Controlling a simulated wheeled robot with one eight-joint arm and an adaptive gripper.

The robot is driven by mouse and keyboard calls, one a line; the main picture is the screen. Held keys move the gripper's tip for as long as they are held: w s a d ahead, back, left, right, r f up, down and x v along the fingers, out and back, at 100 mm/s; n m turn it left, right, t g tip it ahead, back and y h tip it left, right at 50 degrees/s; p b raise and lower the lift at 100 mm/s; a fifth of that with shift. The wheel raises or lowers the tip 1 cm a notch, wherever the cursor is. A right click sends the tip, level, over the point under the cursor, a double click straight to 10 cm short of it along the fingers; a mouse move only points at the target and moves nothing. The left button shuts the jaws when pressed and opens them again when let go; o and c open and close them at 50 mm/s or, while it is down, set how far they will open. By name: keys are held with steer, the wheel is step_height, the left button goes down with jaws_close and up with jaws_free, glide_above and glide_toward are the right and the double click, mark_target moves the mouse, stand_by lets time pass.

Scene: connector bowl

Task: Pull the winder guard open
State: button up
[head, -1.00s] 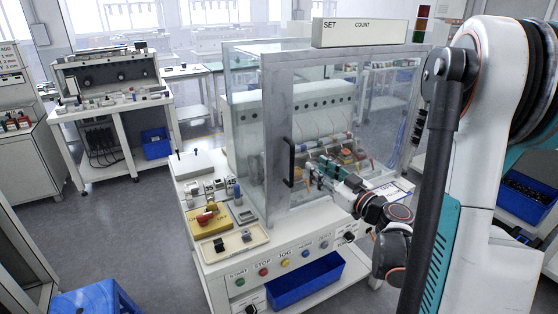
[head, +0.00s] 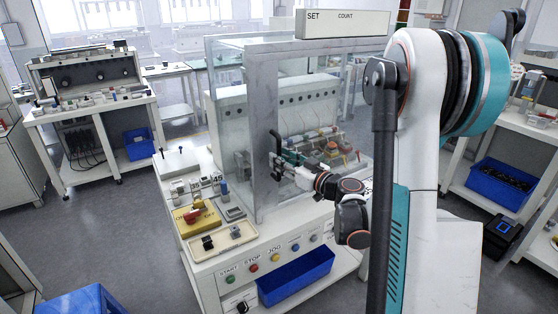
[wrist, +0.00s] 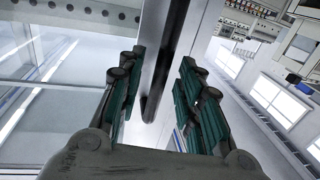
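The winder guard (head: 262,125) is a grey-framed box with clear panels around the winding machine; its front looks closed. Its black upright handle (head: 277,140) is on the front frame post. In the wrist view the handle (wrist: 157,85) stands as a dark bar between my two green-padded fingers. My gripper (head: 279,161) is at the handle's lower part in the head view. In the wrist view my gripper (wrist: 160,72) is open, with gaps showing on both sides of the bar. The fingers partly hide the handle in the head view.
A control panel with coloured buttons (head: 275,257) and a blue bin (head: 296,277) are below the guard. A yellow fixture (head: 194,217) sits on the ledge at left. A blue stool (head: 78,303) stands at front left. Floor left of the machine is clear.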

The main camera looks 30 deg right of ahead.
steer(key=shift+x, duration=0.95)
steer(key=shift+s, duration=0.1)
jaws_close()
